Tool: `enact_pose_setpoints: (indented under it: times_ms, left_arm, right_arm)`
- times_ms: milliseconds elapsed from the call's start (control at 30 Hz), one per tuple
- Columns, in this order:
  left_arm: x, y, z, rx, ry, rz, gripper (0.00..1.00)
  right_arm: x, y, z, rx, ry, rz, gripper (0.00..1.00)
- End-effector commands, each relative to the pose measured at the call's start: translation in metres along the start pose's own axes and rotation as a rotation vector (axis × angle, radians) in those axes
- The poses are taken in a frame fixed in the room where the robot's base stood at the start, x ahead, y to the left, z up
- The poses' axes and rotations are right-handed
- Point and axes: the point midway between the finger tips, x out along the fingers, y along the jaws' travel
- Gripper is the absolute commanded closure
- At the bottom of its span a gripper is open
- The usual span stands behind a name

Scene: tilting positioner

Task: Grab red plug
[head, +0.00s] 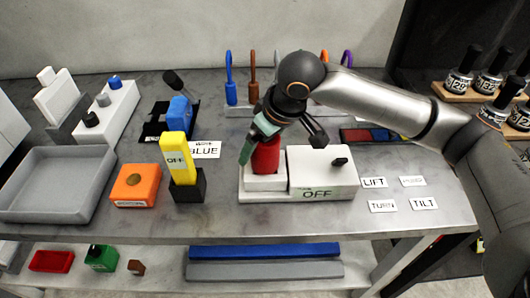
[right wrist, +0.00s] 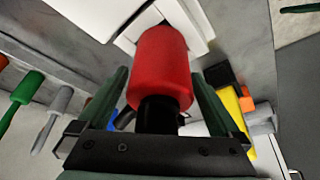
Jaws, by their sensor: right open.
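The red plug (head: 266,157) stands upright in the low white left part of a white block (head: 322,172) marked OFF. My right gripper (head: 261,143) is over the plug, with one teal finger on its left side in the head view. In the right wrist view the red plug (right wrist: 160,65) lies between the two open fingers of the right gripper (right wrist: 161,82), with a visible gap to the left finger. A black piece at the plug's near end shows there too. Whether a finger touches the plug is hard to tell. My left gripper is not in view.
An orange box (head: 135,185) and a yellow OFF switch (head: 178,158) on a black base stand to the left, beside a grey tray (head: 55,185). Coloured hooked pegs (head: 230,80) stand behind. Label cards (head: 383,205) lie to the right.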

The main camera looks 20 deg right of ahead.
Motion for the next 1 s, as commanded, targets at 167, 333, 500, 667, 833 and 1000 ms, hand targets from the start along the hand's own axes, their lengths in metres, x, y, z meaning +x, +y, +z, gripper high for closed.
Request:
enact_pose_setpoints:
  times_ms: [167, 333, 500, 667, 833, 1000]
  left_arm:
    - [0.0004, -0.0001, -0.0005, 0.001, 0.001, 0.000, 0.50]
    - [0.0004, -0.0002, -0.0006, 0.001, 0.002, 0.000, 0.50]
    - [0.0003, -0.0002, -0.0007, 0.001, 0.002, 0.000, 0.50]
    - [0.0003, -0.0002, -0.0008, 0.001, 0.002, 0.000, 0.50]
    - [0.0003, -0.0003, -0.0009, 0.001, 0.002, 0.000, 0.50]
    - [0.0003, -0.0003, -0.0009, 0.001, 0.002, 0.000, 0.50]
  right_arm:
    - [0.0042, 0.0000, 0.0000, -0.001, 0.000, 0.001, 0.00]
    - [0.0039, 0.0001, 0.0001, -0.001, 0.000, 0.001, 0.08]
    - [0.0038, 0.0001, 0.0001, 0.000, 0.000, 0.001, 0.27]
    - [0.0037, 0.0001, 0.0001, 0.000, 0.000, 0.001, 0.45]
    - [0.0036, 0.0002, 0.0001, 0.000, 0.000, 0.001, 0.64]
    - [0.0036, 0.0002, 0.0001, 0.000, 0.000, 0.001, 0.83]
